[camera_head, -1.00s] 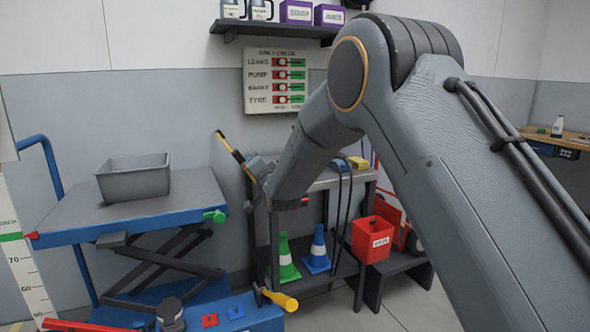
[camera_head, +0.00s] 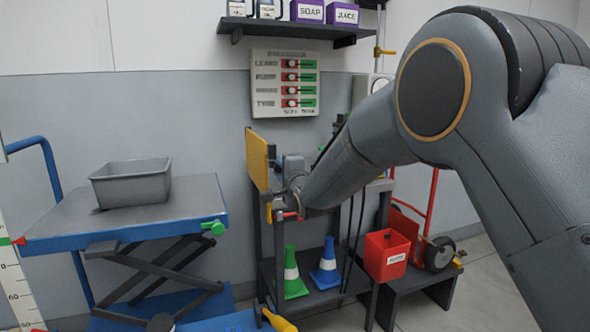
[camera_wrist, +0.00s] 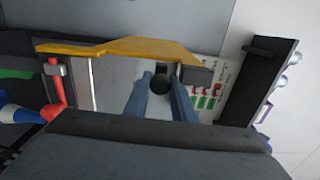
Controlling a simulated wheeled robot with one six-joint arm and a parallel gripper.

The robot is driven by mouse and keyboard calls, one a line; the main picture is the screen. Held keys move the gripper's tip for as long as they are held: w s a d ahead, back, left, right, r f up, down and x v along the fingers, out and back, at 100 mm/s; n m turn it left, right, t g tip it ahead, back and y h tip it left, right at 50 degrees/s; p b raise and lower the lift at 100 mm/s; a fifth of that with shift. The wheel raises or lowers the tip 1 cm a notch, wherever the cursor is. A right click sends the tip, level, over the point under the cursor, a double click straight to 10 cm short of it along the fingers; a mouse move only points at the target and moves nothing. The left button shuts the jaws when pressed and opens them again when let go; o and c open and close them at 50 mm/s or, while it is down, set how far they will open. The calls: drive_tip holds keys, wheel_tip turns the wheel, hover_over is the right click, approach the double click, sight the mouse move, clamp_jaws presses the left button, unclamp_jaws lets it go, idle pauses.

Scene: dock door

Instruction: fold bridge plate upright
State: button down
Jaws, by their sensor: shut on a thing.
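The bridge plate (camera_head: 257,161) shows in the head view as a yellow panel standing close to upright at the left end of the dark bench. Its yellow edge (camera_wrist: 112,47) crosses the top of the wrist view. My gripper (camera_wrist: 160,80) is shut on a round black knob (camera_wrist: 160,87), which appears to belong to the plate. In the head view my gripper (camera_head: 275,163) is just right of the plate; its fingertips are hard to make out there.
A blue lift table (camera_head: 60,232) with a grey bin (camera_head: 132,185) stands at left. A red box (camera_head: 387,255) and a red hand truck (camera_head: 430,225) stand at right.

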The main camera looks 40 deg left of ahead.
drive_tip(key=shift+f, duration=0.1)
idle(0.3)
drive_tip(key=c, duration=1.5)
unclamp_jaws()
drive_tip(key=v, duration=0.8)
drive_tip(key=shift+w, duration=0.1)
